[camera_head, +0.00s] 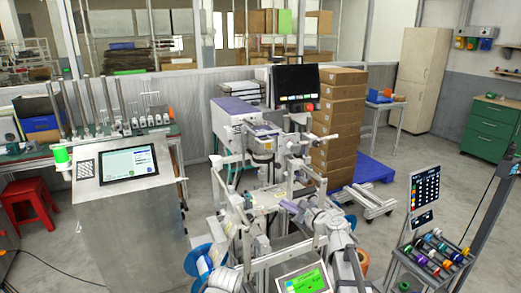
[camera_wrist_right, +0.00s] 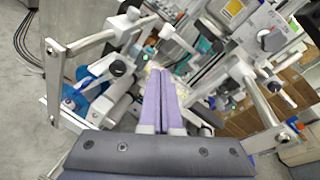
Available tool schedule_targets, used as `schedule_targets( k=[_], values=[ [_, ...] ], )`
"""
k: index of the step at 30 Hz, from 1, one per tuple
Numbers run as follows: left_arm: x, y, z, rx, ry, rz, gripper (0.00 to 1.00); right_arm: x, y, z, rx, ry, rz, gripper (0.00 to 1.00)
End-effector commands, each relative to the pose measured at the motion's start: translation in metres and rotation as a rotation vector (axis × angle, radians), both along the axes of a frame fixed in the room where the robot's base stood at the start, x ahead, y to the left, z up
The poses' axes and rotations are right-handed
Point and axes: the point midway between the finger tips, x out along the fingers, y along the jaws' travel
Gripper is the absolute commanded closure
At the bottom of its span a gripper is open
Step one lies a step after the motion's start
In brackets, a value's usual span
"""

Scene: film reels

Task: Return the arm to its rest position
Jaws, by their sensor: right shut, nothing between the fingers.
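My right gripper (camera_head: 290,206) is in front of the white-framed machine (camera_head: 262,200), low and right of the middle in the head view. In the right wrist view, the two purple fingers of the right gripper (camera_wrist_right: 160,78) lie side by side, shut, with nothing between them. They point toward the machine's frame and rods; whether they touch anything cannot be told. My left gripper does not show in either view.
A blue-rimmed reel (camera_head: 203,259) is at the machine's lower left. A steel console (camera_head: 128,215) stands left, a rack of coloured rolls (camera_head: 437,254) right. Stacked cartons (camera_head: 337,118) rise behind, by a blue pallet (camera_head: 374,168). The right-hand floor has free room.

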Motion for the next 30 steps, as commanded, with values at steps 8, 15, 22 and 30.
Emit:
schedule_targets(
  k=[8, 15, 22, 30],
  values=[
    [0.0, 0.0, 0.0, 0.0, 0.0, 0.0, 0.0, -0.135, 0.056, -0.116, -1.024, -0.085, 0.698, 1.0],
    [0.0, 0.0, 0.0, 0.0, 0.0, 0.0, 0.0, -0.228, 0.022, -0.169, -1.514, -0.096, 1.291, 1.0],
    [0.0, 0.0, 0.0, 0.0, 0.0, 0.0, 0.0, -0.282, 0.007, -0.179, -1.695, -0.097, 1.723, 1.0],
    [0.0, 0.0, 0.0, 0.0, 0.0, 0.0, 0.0, -0.313, 0.069, -0.178, -1.72, -0.174, 1.922, 1.0]
  ],
)
